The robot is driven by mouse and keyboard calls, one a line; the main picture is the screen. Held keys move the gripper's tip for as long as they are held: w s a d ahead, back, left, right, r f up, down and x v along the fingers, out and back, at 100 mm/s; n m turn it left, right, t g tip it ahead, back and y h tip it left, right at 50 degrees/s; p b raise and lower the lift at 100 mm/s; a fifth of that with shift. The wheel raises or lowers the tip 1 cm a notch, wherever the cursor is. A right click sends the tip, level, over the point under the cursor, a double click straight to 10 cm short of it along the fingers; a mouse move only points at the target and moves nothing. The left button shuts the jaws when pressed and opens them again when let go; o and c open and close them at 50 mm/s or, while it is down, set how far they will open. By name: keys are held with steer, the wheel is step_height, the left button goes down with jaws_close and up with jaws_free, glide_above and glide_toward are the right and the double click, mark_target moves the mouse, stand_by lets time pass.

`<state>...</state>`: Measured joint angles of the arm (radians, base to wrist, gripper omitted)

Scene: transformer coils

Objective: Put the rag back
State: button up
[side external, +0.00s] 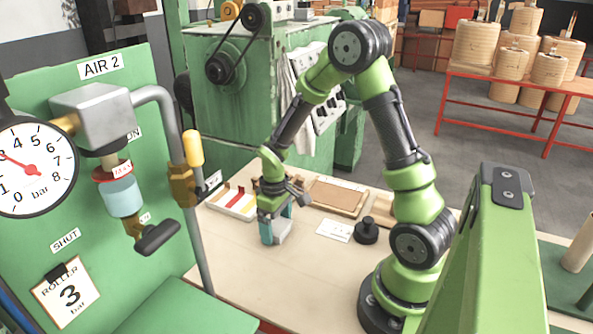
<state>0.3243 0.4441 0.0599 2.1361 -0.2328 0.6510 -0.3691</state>
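My gripper (276,232) points down over the pale worktable (290,275), left of the middle of the view. A teal patch (265,226) shows at its left finger; I cannot tell whether it is part of the gripper or something between the fingers. The finger gap is too small to read. I cannot pick out the rag for certain. A whitish, cloth-like strip (288,122) hangs at the front of the green machine (228,110), beside a white panel with dark switches.
A tray with red and yellow strips (233,203) lies left of my gripper. A brown board (338,197), a white card (334,231) and a black knobbed piece (366,231) lie to its right. A gauge and valve panel (105,180) stands at left. The table front is clear.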

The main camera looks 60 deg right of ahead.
mark_target(276, 225)
steer(key=shift+o, duration=0.6)
step_height(276, 225, up, 12)
steer(key=s+a+r+m+t+y, duration=0.2)
steer(key=s+a+r+m+t, duration=0.1)
steer(key=s+a+r+t, duration=0.4)
steer(key=s+a+r, duration=0.3)
steer(key=a+r, duration=0.1)
steer(key=a, duration=0.1)
steer(key=shift+a+r+m, duration=0.4)
